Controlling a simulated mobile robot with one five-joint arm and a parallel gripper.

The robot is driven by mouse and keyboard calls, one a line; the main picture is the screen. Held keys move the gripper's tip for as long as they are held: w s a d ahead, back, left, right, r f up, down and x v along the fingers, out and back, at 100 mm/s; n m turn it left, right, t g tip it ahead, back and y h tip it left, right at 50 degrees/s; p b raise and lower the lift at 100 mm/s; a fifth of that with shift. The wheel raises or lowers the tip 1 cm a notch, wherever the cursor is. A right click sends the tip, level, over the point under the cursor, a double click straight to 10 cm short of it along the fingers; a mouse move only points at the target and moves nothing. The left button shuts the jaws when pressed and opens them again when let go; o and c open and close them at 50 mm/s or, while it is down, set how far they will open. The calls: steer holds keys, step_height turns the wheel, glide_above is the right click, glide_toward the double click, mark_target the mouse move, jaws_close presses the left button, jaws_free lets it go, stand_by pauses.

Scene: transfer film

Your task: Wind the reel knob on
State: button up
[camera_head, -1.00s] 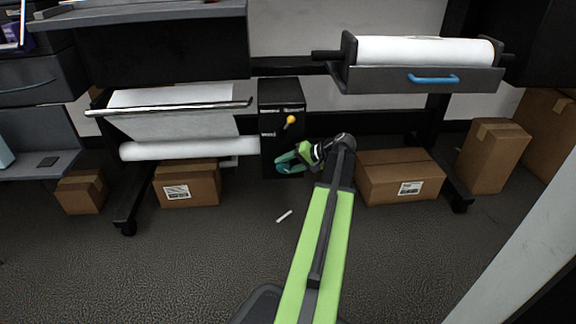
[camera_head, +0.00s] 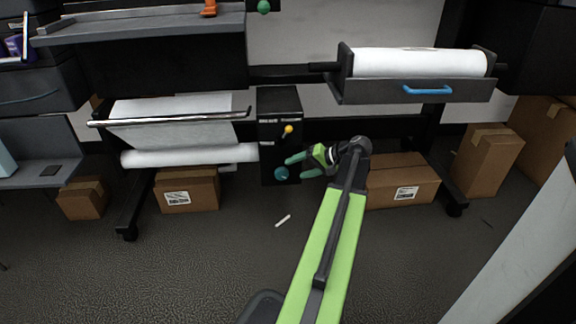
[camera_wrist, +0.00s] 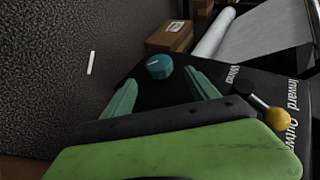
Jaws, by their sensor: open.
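A round teal knob (camera_head: 281,174) sits low on the front of a black control box (camera_head: 280,104). It also shows in the wrist view (camera_wrist: 159,66), a short way beyond the fingertips and between their lines. A dark mark shows on its face. My gripper (camera_head: 294,168) is open, its teal fingers pointing left, just right of the knob and seemingly apart from it. In the wrist view (camera_wrist: 160,78) nothing is between the fingers. A lever with a yellow ball (camera_head: 288,129) is above the knob. Labels reading "Wind", "Inward" and "Outward" show on the box.
A white roll (camera_head: 190,155) hangs left of the box, under a silver bar (camera_head: 170,117). A drawer with a blue handle (camera_head: 428,90) holds another roll at upper right. Cardboard boxes (camera_head: 188,188) stand on the floor. A small white stick (camera_head: 283,221) lies on open floor.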

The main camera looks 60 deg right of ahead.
steer(key=p+v, duration=0.4)
steer(key=v, duration=0.6)
steer(key=shift+s+r+p, duration=0.15)
steer(key=shift+p, duration=0.2)
